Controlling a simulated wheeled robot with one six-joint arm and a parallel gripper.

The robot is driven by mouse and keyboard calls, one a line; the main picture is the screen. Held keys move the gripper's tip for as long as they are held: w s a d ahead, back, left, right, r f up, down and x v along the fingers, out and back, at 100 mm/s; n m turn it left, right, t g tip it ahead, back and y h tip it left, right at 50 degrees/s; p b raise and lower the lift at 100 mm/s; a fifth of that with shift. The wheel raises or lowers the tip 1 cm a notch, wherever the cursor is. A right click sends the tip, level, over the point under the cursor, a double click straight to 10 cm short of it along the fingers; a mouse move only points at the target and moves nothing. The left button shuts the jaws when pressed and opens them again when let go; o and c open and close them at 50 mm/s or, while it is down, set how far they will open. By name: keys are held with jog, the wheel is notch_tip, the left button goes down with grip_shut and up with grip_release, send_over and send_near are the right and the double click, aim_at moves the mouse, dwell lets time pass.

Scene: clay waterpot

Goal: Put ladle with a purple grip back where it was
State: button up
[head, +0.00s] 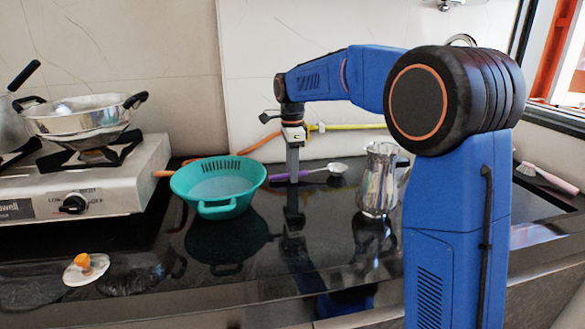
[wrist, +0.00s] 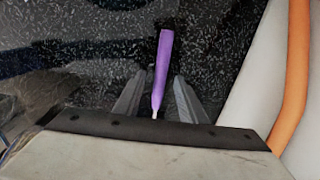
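The ladle lies on the black counter in the head view, with its purple grip (head: 279,177) to the left and its metal bowl (head: 337,169) to the right. My gripper (head: 293,179) points straight down at the ladle, its tips at the height of the grip's right part. In the wrist view the purple grip (wrist: 163,62) runs between the two fingers of my gripper (wrist: 160,88). Dark gaps show on both sides of it, so the gripper is open around the ladle. The ladle's bowl is hidden in the wrist view.
A teal colander (head: 217,205) stands left of my gripper. A shiny metal pitcher (head: 378,180) stands to the right. A stove (head: 125,180) with a pan (head: 80,118) is at the left. A yellow-orange hose (head: 350,127) runs along the back wall. The front counter is mostly clear.

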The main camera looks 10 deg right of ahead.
notch_tip(320, 180, up, 12)
jog(key=shift+r, duration=0.25)
dwell(0.6)
jog(key=shift+s, duration=0.15)
